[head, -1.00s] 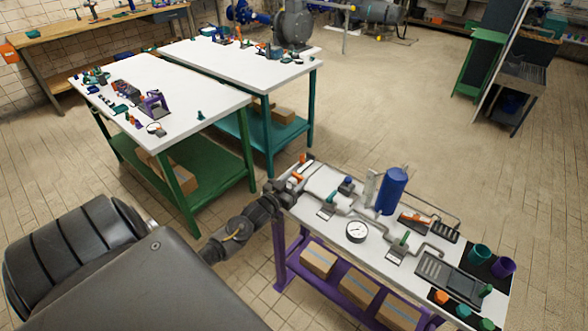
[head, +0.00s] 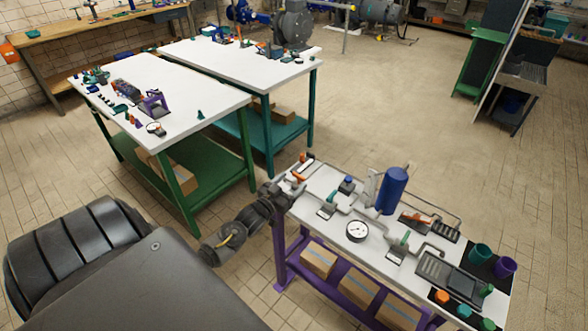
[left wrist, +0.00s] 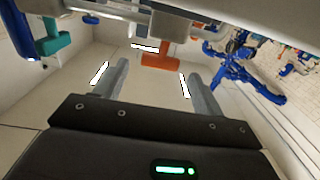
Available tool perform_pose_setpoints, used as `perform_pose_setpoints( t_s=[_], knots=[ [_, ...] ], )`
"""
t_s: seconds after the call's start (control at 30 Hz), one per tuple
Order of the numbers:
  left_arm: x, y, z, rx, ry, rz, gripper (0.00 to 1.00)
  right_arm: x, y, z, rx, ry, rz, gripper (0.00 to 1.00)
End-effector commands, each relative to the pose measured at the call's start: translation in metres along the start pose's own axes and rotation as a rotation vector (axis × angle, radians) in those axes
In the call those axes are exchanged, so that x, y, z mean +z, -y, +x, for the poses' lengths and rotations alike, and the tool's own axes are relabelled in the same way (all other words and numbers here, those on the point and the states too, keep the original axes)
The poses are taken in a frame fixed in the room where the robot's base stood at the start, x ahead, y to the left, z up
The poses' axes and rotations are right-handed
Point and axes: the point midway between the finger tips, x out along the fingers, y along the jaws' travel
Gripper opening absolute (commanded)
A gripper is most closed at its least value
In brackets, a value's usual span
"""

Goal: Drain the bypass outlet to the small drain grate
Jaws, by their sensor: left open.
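The pipe rig lies on a white bench top (head: 375,258) with purple legs. It has grey pipes, green-handled valves (head: 403,240), a blue cylinder (head: 392,190) and a round gauge (head: 357,230). An orange handle (head: 298,176) is at its left end; an orange handle (left wrist: 165,58) also shows in the left wrist view. A small dark slotted grate (head: 445,231) lies near the back edge, and a larger slotted grate (head: 432,268) is nearer the front. My left gripper (head: 288,190) is at the rig's left end. Its fingers (left wrist: 157,82) are open and empty, with the orange handle just beyond them.
Green and purple cups (head: 480,254) and orange and green knobs (head: 442,296) stand at the bench's right end. Boxes (head: 318,260) sit on the shelf below. Two white-topped tables (head: 175,105) stand behind at left.

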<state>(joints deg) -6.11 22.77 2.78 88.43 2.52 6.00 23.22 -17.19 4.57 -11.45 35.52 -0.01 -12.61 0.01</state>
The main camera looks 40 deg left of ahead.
Motion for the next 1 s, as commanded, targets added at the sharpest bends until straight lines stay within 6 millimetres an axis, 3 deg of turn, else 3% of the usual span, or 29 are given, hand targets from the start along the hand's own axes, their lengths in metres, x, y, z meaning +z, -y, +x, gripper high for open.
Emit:
perform_pose_setpoints(
  t_s=[0.2,0.4,0.6,1.0],
  knots=[
    [0.004,0.001,-0.047,-0.001,0.003,0.0,0.69,0.001,0.0,0.011,0.0,0.0,0.0,0.36],
    [0.002,0.001,-0.075,-0.001,0.001,0.0,0.69,0.001,0.0,0.016,0.0,0.0,0.0,0.36],
    [0.0,0.001,-0.085,-0.001,0.0,0.0,0.69,0.001,0.0,0.017,0.0,0.0,0.0,0.36],
    [0.0,0.001,-0.085,-0.001,0.0,0.0,0.69,0.001,0.0,0.016,0.0,0.0,0.0,0.36]
  ],
)
